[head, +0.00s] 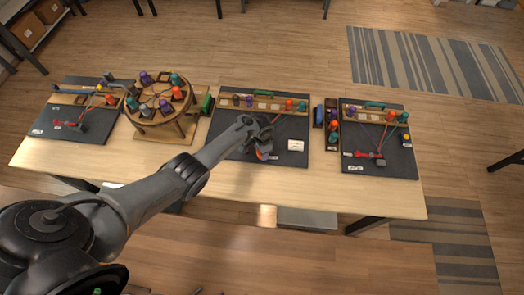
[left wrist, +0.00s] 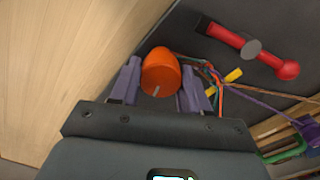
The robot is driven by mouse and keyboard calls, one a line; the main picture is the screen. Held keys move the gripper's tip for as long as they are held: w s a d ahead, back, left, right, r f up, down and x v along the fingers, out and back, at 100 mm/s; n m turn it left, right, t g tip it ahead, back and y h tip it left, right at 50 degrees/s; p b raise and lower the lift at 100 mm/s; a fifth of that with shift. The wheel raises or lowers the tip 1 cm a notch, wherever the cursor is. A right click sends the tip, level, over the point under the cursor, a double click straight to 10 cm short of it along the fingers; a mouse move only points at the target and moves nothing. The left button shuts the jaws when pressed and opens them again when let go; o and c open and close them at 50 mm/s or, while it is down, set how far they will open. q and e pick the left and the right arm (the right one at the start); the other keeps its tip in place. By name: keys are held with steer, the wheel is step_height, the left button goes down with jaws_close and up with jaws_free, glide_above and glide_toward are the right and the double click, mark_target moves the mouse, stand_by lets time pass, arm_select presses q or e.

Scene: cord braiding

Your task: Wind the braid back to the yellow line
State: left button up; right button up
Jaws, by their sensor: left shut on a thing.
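My left gripper (left wrist: 163,82) is shut on an orange knob (left wrist: 160,72), with one purple finger on each side of it. In the head view this gripper (head: 259,143) is over the middle dark mat (head: 232,148), and its arm hides much of that station. In the left wrist view, a braid of coloured cords (left wrist: 212,75) runs just right of the knob. A small yellow mark (left wrist: 233,75) shows beside the cords; I cannot tell whether it is the yellow line. My right gripper is not in view.
A red bar with a grey knob (left wrist: 252,48) lies beyond the cords. A wooden rack with bobbins (head: 263,104) spans the mat's back. A round braiding stand (head: 160,97) is to the left. Another corded mat (head: 393,160) is to the right. The table's front edge (head: 330,205) is clear.

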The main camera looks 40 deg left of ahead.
arm_select(q)
steer(key=o, duration=1)
steer(key=shift+r+p, duration=0.35)
steer(key=shift+r, duration=0.25)
step_height(320, 180, up, 9)
steer(key=p, duration=0.3)
steer(key=shift+f, duration=0.2)
steer(key=shift+r, duration=0.45)
